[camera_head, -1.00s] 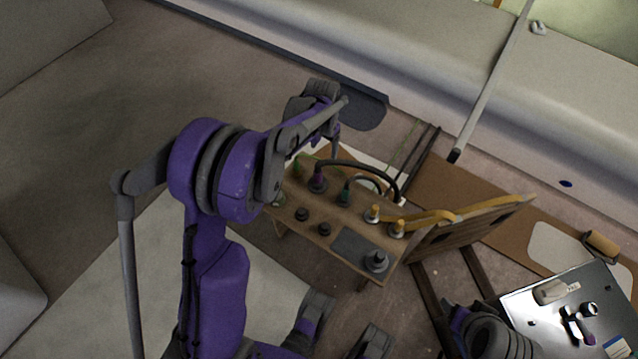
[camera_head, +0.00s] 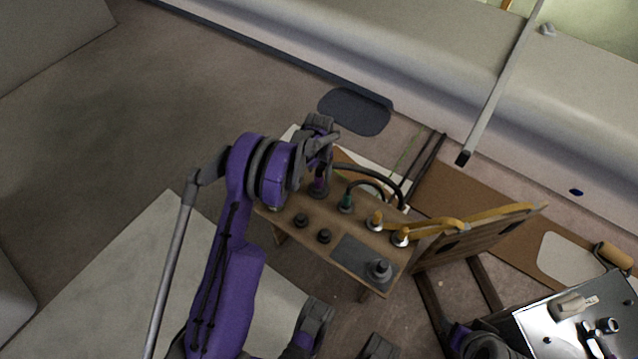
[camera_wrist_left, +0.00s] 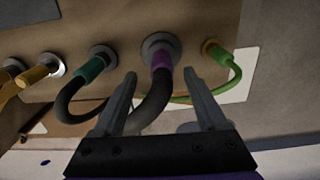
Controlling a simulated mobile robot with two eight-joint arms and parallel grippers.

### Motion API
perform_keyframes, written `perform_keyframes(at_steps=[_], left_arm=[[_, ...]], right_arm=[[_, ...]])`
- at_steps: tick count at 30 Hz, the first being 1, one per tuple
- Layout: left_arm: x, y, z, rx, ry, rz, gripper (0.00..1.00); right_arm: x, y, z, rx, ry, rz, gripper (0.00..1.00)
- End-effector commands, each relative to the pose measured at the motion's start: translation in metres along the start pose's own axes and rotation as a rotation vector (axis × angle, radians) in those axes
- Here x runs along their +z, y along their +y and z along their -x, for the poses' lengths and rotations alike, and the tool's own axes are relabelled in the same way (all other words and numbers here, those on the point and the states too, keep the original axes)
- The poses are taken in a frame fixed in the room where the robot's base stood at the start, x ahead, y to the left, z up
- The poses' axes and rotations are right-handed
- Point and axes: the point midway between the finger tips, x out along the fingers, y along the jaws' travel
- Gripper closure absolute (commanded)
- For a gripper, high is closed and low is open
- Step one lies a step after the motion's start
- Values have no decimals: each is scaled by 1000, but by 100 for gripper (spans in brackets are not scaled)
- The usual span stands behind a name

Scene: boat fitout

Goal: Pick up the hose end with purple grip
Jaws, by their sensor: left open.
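The hose end with the purple grip (camera_wrist_left: 161,62) is seated in a round grey fitting on the wooden board, with its dark hose curving down between my fingers in the left wrist view. In the head view the purple grip (camera_head: 320,182) sits near the board's far edge, partly hidden by my left gripper. My left gripper (camera_wrist_left: 160,82) is open, with one finger on each side of the purple hose end; I cannot tell whether they touch it. My right gripper cannot be made out.
A hose end with a green grip (camera_wrist_left: 92,68) and a thin green line (camera_wrist_left: 222,56) flank the purple one. Yellow-gripped ends (camera_head: 376,220) sit farther right on the wooden board (camera_head: 290,225). A metal tray (camera_head: 545,335) with small items stands at lower right.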

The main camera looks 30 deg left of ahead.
Motion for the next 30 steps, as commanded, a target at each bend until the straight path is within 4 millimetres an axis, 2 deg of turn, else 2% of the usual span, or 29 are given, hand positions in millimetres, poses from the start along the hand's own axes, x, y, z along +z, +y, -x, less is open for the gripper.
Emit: perform_keyframes(at_steps=[3, 7, 15, 27, 30], left_arm=[[-2, -3, -21, 0, -1, 0, 25], [-2, -3, -38, 0, 0, 0, 25], [-2, -2, -41, 0, 0, 0, 27], [-2, -2, -41, 0, 0, 0, 99], [-2, -2, -41, 0, 0, 0, 100]], right_arm=[[2, 0, -8, 0, -3, 0, 34], [4, 0, -12, 0, -4, 0, 34], [3, 0, -12, 0, -4, 0, 34], [3, 0, -12, 0, -4, 0, 34], [3, 0, -12, 0, -4, 0, 34]])
